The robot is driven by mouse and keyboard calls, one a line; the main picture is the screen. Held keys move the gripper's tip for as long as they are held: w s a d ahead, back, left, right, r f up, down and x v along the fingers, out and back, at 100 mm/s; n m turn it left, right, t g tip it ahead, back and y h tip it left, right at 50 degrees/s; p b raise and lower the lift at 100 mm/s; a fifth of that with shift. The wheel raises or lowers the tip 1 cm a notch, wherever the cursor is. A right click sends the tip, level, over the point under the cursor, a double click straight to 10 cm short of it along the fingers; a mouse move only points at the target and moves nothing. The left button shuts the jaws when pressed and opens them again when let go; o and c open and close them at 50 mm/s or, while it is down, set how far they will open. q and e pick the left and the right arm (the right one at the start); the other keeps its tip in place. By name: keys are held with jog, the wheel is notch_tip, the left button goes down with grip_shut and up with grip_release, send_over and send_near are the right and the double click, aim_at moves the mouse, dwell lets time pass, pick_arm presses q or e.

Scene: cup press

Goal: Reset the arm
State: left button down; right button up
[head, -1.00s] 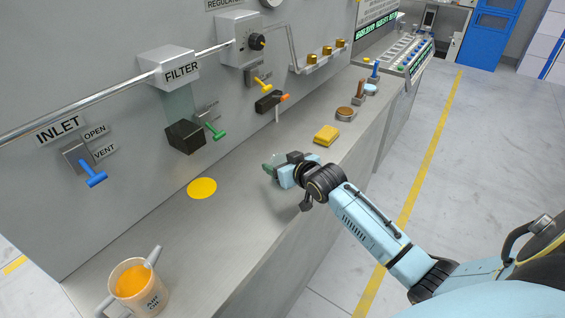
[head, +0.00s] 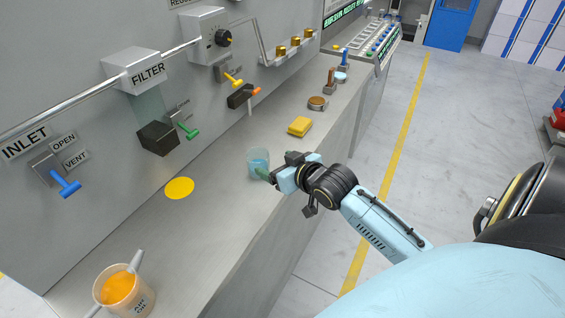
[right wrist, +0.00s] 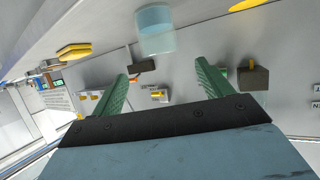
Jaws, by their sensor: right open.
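My right gripper (head: 268,176) is at the bench edge in the head view, its green fingers pointing left toward the wall. It is open and empty; in the right wrist view both fingers (right wrist: 162,80) stand wide apart. A clear cup with blue liquid (head: 258,161) stands upright on the bench just beyond the fingertips. In the right wrist view the cup (right wrist: 155,32) lies past the fingers, with a gap between. My right arm reaches in from the lower right. My left gripper is not in view.
A yellow disc (head: 179,188) lies on the grey bench. A beige container with orange contents (head: 122,290) stands at the lower left. A yellow sponge-like block (head: 299,126) lies behind the gripper. Green (head: 190,131) and blue (head: 66,186) levers stick out from the wall panel.

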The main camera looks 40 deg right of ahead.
jog(key=shift+v, duration=0.9)
jog(key=s+a+f+n+g, duration=0.1)
jog(key=s+a+f+g, duration=0.25)
jog(key=s, duration=0.45)
jog(key=s+a+f+g, duration=0.3)
jog(key=s+a, duration=0.2)
jog(key=s, duration=0.3)
jog(key=s+a+f+n+g, duration=0.1)
jog(key=s+a+f+g, duration=0.25)
jog(key=s, duration=0.35)
notch_tip(320, 180, down, 24)
jog(key=s+g, duration=0.1)
jog(key=s, duration=0.1)
jog(key=s+d+f+g, duration=0.1)
jog(key=s+d+f, duration=0.1)
jog(key=s+f, duration=1.2)
jog(key=shift+s+d+g, duration=0.2)
jog(key=shift+s+g, duration=0.1)
jog(key=shift+s, duration=0.6)
